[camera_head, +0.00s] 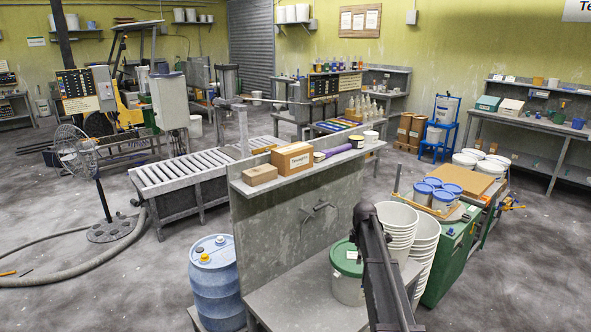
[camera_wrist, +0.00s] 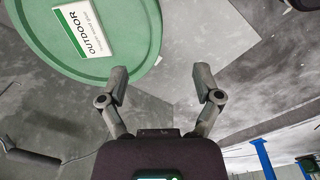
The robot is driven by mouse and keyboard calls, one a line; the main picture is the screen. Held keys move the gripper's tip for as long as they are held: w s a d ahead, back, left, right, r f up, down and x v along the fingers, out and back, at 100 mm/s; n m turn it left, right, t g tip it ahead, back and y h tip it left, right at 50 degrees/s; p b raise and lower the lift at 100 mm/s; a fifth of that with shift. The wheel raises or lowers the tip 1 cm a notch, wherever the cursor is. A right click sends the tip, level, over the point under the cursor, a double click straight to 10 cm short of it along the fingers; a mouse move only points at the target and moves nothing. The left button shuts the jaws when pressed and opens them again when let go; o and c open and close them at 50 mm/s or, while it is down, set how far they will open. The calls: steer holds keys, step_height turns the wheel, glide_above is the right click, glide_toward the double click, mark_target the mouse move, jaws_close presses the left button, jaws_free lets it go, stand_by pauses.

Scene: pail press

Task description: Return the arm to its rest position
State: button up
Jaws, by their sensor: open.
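My arm (camera_head: 378,265) rises dark in front of the bench in the head view, its upper end near the stacked white pails. My gripper (camera_wrist: 162,75) shows in the wrist view with its two fingers spread and nothing between them. A white pail with a green lid (camera_head: 347,258) stands on the grey bench just left of my arm. The green lid (camera_wrist: 95,30) also fills the upper left of the wrist view, with a label reading OUTDOOR. The left fingertip overlaps the lid's edge in the picture; I cannot tell whether they touch. The head view does not clearly show the fingers.
Stacked white pails (camera_head: 399,226) stand right behind my arm. A grey upright panel (camera_head: 285,225) carries a shelf with cardboard boxes (camera_head: 291,158). A blue drum (camera_head: 217,283) stands left of the bench. A green cart (camera_head: 447,268) with blue-lidded tins is at the right. Open floor lies farther right.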

steer(key=s+a+m, duration=0.3)
steer(key=s+m, duration=0.2)
steer(key=s, duration=0.5)
steer(key=s+a+m, duration=0.4)
steer(key=s+m, duration=0.1)
steer(key=s, duration=0.6)
steer(key=s+a+m, duration=0.4)
steer(key=s+m, duration=0.1)
steer(key=s, duration=0.5)
steer(key=shift+s+g, duration=0.3)
